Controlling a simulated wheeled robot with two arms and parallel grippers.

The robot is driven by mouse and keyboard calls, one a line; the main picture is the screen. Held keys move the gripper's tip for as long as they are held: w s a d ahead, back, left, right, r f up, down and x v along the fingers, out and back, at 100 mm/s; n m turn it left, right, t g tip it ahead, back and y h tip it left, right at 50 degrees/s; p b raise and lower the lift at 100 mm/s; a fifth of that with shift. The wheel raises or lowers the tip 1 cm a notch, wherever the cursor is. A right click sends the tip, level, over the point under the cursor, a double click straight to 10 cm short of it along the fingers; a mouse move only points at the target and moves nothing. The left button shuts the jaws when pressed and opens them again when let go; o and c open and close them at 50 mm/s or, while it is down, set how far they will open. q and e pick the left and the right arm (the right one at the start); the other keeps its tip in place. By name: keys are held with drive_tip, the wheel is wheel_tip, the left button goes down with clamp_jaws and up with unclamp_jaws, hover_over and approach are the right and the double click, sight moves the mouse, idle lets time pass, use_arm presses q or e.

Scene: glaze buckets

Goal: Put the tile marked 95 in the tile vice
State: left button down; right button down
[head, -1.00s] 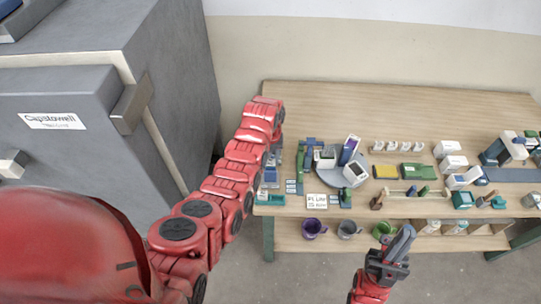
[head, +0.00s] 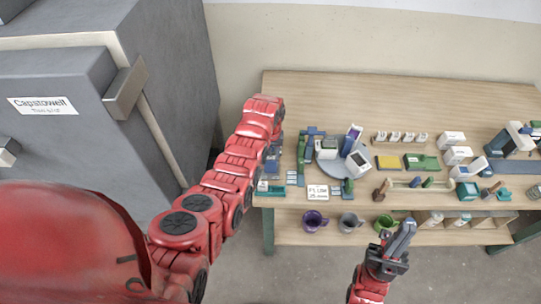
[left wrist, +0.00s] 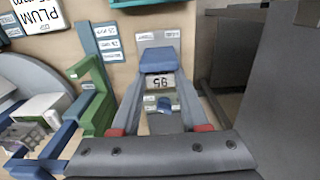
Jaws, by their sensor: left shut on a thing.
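The tile marked 95 (left wrist: 158,82) is a small pale plate; its number shows upside down in the left wrist view. My left gripper (left wrist: 160,98) is shut on it, with a finger on each side. A blue block (left wrist: 160,60) lies just beyond the tile's top edge; it may be part of the tile vice, and I cannot tell if they touch. A small blue piece shows at the tile's lower part. In the head view, my red left arm hides that gripper at the bench's left end. My right gripper (head: 396,246) is low in front of the bench; its fingers are unclear.
Green and blue frames (left wrist: 98,100) stand close to the left of my left gripper. A round grey stand (head: 328,168) holds several items. A grey cabinet (head: 165,75) stands left.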

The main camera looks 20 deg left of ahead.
use_arm(q)
drive_tip(key=shift+f+b, duration=0.35)
idle(0.6)
drive_tip(key=shift+c, duration=1.7)
unclamp_jaws()
drive_tip(key=shift+r, duration=0.1)
drive_tip(key=shift+r+p, duration=0.3)
drive_tip(key=shift+r, duration=0.25)
drive_tip(key=shift+r+p, duration=0.75)
drive_tip(key=shift+r, duration=2.2)
